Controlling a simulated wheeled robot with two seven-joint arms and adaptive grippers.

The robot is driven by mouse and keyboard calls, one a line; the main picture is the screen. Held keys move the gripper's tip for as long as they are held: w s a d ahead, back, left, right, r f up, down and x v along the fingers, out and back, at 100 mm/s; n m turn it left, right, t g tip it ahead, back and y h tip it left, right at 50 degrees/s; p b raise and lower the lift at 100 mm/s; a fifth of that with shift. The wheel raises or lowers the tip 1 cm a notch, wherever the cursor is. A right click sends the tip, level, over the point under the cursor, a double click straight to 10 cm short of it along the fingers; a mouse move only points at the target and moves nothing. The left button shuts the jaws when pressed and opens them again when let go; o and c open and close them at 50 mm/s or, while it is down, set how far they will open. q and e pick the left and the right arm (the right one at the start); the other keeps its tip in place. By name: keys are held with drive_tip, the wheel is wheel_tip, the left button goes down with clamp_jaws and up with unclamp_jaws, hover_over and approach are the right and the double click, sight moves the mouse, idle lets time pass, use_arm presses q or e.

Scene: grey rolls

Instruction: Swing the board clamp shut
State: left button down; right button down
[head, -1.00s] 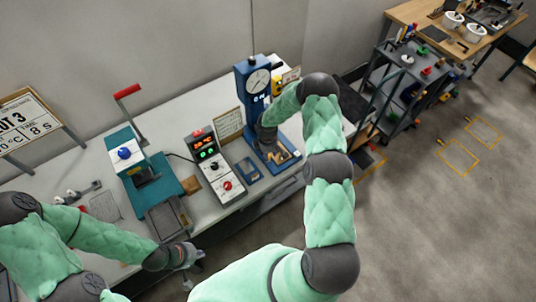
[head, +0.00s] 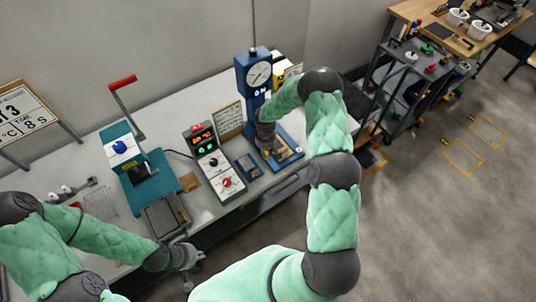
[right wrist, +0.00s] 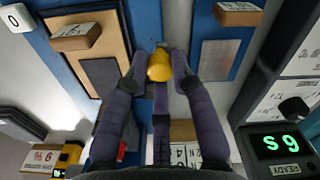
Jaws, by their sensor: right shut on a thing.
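The blue stand (head: 243,70) with a round dial rises at the back of the bench. Its blue base (head: 292,153) lies at its foot, partly hidden by my right arm. My right gripper (head: 268,150) is low over this base. In the right wrist view, my right gripper (right wrist: 160,72) is shut on a yellow knob (right wrist: 159,65), which appears to be the clamp's handle. A brown board (right wrist: 97,42) and a grey plate (right wrist: 218,60) lie on either side. The clamp's arm is mostly hidden. My left gripper (head: 194,270) is empty at the bench's front edge, fingers apart.
A control box (head: 214,160) with green digits stands left of the stand. A teal press (head: 130,160) with a raised red-handled lever (head: 122,82) is further left. A small blue tray (head: 249,166) lies between box and base.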

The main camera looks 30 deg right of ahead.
drive_tip(key=a+m+b, duration=0.1)
drive_tip(key=m+b, duration=0.1)
drive_tip(key=w+m+b, duration=0.1)
drive_tip(key=m+b, duration=0.1)
drive_tip(key=a+m+b, duration=0.1)
drive_tip(key=m+b, duration=0.1)
drive_tip(key=b, duration=0.1)
drive_tip(key=shift+w+a+f, duration=0.2)
drive_tip(key=shift+w+a, duration=0.05)
drive_tip(key=shift+a, duration=0.1)
drive_tip(key=shift+w+a+m+b, duration=0.25)
drive_tip(key=shift+m+b, duration=0.5)
drive_tip(key=shift+m, duration=0.35)
drive_tip(key=shift+w+a+r+m+b, duration=0.1)
drive_tip(key=shift+w+a+m+b, duration=0.2)
drive_tip(key=shift+m+b, duration=0.45)
drive_tip(key=shift+w+a+r+m+b, duration=0.1)
drive_tip(key=shift+w+m+b, duration=0.35)
drive_tip(key=shift+m, duration=0.6)
drive_tip(key=c, duration=1)
unclamp_jaws()
drive_tip(key=shift+c, duration=0.2)
drive_tip(key=shift+r, duration=0.15)
wheel_tip(320, 180, up, 12)
